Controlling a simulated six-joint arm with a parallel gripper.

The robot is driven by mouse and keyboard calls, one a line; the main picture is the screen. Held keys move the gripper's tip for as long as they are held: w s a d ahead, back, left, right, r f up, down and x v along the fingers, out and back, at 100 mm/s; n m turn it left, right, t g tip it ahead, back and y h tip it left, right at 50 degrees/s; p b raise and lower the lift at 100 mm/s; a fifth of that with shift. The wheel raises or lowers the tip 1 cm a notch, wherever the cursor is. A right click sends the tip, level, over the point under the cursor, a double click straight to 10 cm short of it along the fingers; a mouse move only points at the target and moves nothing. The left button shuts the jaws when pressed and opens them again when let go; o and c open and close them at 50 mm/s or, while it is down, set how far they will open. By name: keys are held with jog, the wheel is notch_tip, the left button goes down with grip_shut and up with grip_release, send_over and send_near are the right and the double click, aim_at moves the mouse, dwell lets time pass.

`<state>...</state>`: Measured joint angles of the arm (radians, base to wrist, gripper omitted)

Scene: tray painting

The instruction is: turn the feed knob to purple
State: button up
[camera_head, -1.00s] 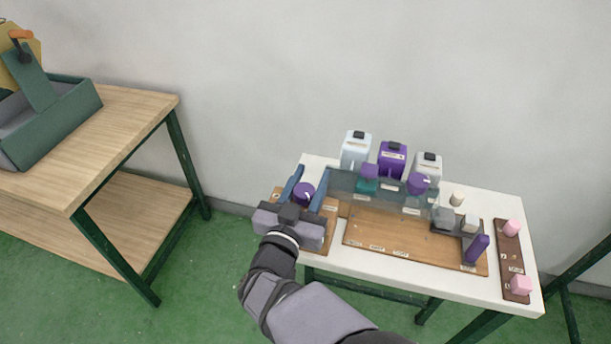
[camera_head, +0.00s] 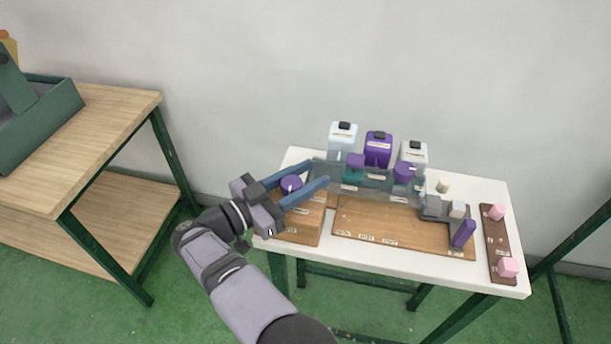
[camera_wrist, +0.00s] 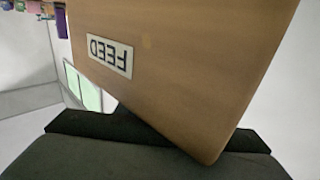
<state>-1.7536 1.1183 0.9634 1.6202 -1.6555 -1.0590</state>
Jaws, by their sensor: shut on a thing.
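The feed knob (camera_head: 291,183) is a round purple knob with a pale mark, on top of a wooden block (camera_head: 303,224) at the left end of the white table. My gripper (camera_head: 318,173) is shut on the knob, with one long blue finger on each side of it. The fingers point to the right and slightly up in the head view. In the wrist view the wooden block (camera_wrist: 190,50) fills much of the picture, with an upside-down FEED label (camera_wrist: 109,56). The knob is not seen there, and colour marks around it cannot be made out.
White, purple and grey bottles (camera_head: 378,150) stand at the table's back, behind a grey see-through panel (camera_head: 340,178) close to my fingertips. A wooden tray (camera_head: 400,225) lies right of the block.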

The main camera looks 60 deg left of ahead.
aim_at(282, 190)
jog(key=shift+d+r+m+h, duration=0.15)
jog(key=shift+m+h, duration=0.15)
jog(key=shift+h, duration=0.2)
jog(key=o, duration=1.1)
jog(key=shift+c, duration=0.2)
jog(key=shift+s, duration=0.1)
jog(key=shift+s, duration=0.3)
jog(key=shift+s+d+b, duration=0.1)
jog(key=shift+s+b, duration=0.75)
jog(key=shift+s, duration=2.4)
